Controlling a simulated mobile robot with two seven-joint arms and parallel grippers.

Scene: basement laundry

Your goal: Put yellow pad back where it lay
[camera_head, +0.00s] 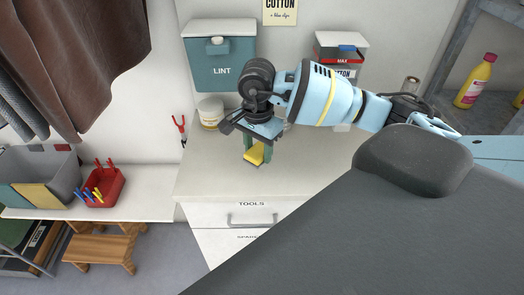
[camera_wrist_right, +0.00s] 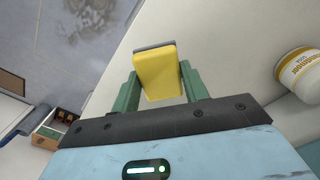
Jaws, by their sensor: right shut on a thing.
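The yellow pad (camera_head: 254,155) has a grey layer along one side. It is held between the green fingers of my right gripper (camera_head: 257,150), above the pale worktop (camera_head: 320,172) of the drawer cabinet. In the right wrist view the pad (camera_wrist_right: 158,72) sits tilted between the two fingers of my right gripper (camera_wrist_right: 158,88), with its grey edge at the far end. I cannot tell how far the pad is from the worktop. My left gripper is not in view.
A red-and-white box (camera_head: 340,52) is at the back. The worktop's front left is clear.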

